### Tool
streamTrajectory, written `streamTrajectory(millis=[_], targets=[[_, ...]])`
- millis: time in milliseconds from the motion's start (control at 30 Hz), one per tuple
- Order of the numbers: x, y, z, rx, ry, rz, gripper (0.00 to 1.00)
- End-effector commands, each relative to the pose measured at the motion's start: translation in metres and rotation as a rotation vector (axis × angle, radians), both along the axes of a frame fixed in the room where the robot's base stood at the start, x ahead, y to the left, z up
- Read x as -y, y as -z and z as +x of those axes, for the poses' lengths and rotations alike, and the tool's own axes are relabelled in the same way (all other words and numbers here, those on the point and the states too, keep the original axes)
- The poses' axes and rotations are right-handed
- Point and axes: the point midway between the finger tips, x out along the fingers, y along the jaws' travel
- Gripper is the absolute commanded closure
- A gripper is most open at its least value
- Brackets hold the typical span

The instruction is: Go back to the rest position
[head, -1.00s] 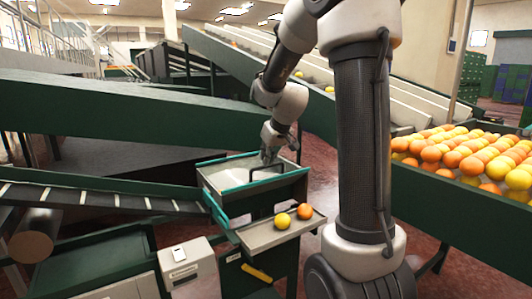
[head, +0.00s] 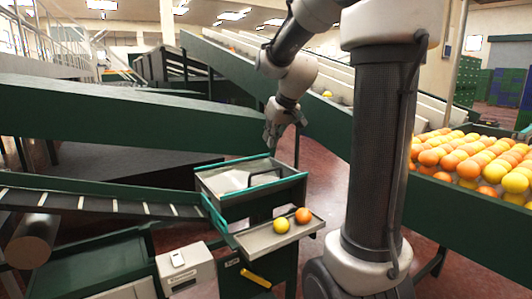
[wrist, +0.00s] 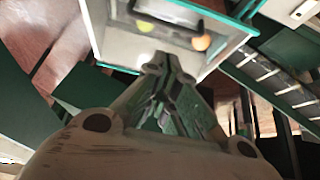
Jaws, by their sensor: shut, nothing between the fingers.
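My gripper (head: 270,138) is shut and empty. In the head view it hangs in the air above the far side of a grey metal bin (head: 225,181) with green edges and a dark handle. In the wrist view its closed fingers (wrist: 158,66) point toward the bin and its tray below. A yellow fruit (head: 281,224) and an orange (head: 303,215) lie apart on the small tray (head: 262,240) in front of the bin. The orange also shows in the wrist view (wrist: 201,43), with the yellow fruit (wrist: 145,26) beside it.
A large crate (head: 445,212) heaped with oranges and yellow fruit stands at the right. Green sloping conveyors (head: 120,110) run behind the bin. A dark chute (head: 95,198) leads in from the left. A white box (head: 186,268) stands at the front.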

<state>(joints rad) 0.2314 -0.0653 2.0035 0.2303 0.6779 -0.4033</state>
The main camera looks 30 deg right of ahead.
Motion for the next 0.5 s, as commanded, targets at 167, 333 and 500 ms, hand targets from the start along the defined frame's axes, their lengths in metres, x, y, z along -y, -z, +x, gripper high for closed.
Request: streamTrajectory(millis=[167,333,500], targets=[[0.001,-0.022,-0.014,0.003,0.000,-0.001,1.00],[0.001,-0.028,-0.018,0.003,0.000,-0.001,1.00],[0.001,-0.028,-0.019,-0.004,0.021,0.014,1.00]])
